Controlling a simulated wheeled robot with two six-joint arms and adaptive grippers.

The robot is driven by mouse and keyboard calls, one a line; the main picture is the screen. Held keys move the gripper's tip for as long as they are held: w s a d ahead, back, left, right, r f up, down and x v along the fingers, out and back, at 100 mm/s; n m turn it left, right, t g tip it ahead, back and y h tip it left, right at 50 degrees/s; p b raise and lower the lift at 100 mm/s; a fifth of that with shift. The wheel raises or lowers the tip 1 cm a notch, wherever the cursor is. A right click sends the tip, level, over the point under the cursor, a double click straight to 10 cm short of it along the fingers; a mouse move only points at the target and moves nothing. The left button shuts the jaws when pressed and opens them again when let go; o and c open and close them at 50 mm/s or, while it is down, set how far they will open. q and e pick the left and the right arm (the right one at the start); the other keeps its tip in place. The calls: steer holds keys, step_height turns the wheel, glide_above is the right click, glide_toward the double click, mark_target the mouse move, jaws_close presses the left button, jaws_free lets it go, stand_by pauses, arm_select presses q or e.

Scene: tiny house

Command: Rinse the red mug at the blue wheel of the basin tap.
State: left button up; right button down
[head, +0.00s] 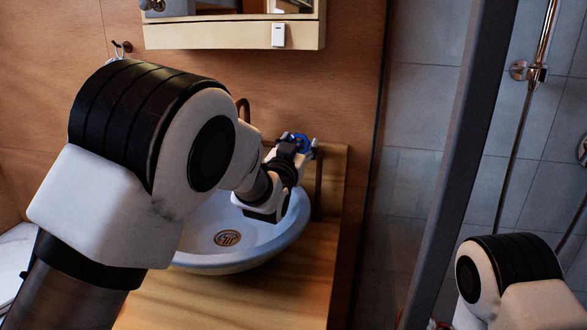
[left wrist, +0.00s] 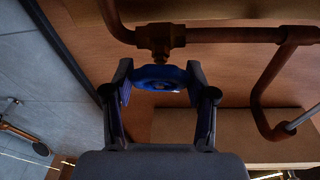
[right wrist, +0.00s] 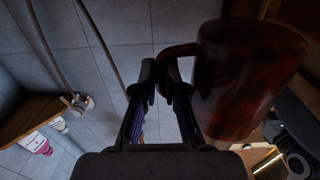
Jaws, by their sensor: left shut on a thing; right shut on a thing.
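The blue wheel (head: 301,142) sits on the tap's pipework beyond the basin's right rim. In the left wrist view the blue wheel (left wrist: 160,77) is between the fingers of my left gripper (left wrist: 161,80), which is shut on it. My left arm covers part of the basin (head: 255,240). The red mug (right wrist: 250,75) shows dark red in the right wrist view, right of my right gripper (right wrist: 165,80). That gripper is shut on the mug's handle. The mug's opening is not visible. The mug and the right gripper are out of the head view.
Copper pipes (left wrist: 225,35) run along the wooden wall by the wheel. The wooden counter (head: 280,290) carries the basin. A dark shower frame (head: 440,170) stands between the counter and the tiled shower. A shelf with bottles (right wrist: 35,143) shows in the right wrist view.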

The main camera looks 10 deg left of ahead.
arm_select(q)
steer(key=shift+r, duration=0.15)
steer(key=o, duration=1.2)
steer(key=shift+a, duration=0.15)
steer(key=shift+s, duration=0.15)
steer(key=s, duration=0.4)
steer(key=s+f, duration=0.1)
steer(key=s, duration=0.2)
steer(key=shift+s+a+f, duration=0.1)
steer(key=shift+a, duration=0.2)
